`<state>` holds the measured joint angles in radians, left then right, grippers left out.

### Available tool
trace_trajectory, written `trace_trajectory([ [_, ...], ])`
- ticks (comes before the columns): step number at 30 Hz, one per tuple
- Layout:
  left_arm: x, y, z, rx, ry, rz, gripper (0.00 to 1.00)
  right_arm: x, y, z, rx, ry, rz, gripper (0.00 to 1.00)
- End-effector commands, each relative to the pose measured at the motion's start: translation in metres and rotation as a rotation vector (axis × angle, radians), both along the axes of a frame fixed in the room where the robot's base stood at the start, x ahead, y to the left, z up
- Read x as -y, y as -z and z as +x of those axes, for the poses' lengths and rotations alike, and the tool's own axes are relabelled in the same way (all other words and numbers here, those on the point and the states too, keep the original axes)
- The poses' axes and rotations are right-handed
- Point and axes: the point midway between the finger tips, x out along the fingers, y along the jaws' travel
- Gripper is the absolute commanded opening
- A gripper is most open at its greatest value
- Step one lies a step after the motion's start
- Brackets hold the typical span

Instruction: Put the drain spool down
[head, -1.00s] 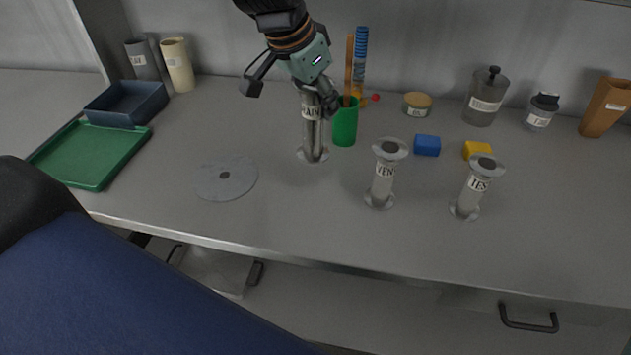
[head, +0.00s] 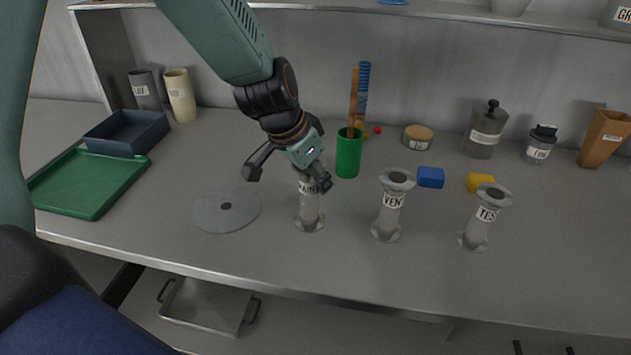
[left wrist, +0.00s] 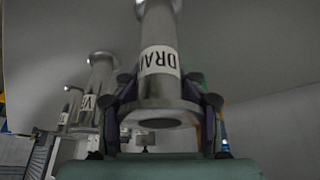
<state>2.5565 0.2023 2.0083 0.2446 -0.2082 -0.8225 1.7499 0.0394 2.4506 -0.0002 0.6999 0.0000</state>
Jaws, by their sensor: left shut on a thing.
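The drain spool (head: 309,207) is a grey metal tube with flanged ends and a white label, upright at the middle of the bench. My left gripper (head: 292,178) is shut around its upper end from above and hides its top flange. The left wrist view shows the spool (left wrist: 160,38) with its label between the fingers (left wrist: 160,108). Its lower flange is at or very near the bench top; I cannot tell whether it touches. The vent spool (head: 390,208) and the test spool (head: 484,220) stand upright to its right. My right gripper is not in view.
A flat grey disc (head: 210,214) lies left of the drain spool. A green cup (head: 348,158) with tall tools stands close behind it. Blue (head: 430,177) and yellow (head: 479,181) blocks lie behind the other spools. A green tray (head: 85,186) is at the left.

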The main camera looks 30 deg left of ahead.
Motion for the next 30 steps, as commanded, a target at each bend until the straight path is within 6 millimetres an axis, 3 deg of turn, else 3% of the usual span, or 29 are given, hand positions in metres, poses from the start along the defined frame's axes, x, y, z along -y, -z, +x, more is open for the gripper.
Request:
trace_trajectory([
  [8,-0.0004,0.0003,0.0018,0.004,0.0,0.002,0.0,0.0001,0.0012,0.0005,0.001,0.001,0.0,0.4],
  [9,-0.0003,0.0002,0.0014,0.003,0.0,0.001,0.48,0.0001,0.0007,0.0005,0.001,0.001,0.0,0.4],
  [18,-0.0002,-0.0002,0.0014,0.003,0.0,0.001,0.73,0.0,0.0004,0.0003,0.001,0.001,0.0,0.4],
  [30,-0.0003,-0.0007,0.0013,0.003,0.0,0.001,0.73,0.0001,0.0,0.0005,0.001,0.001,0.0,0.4],
])
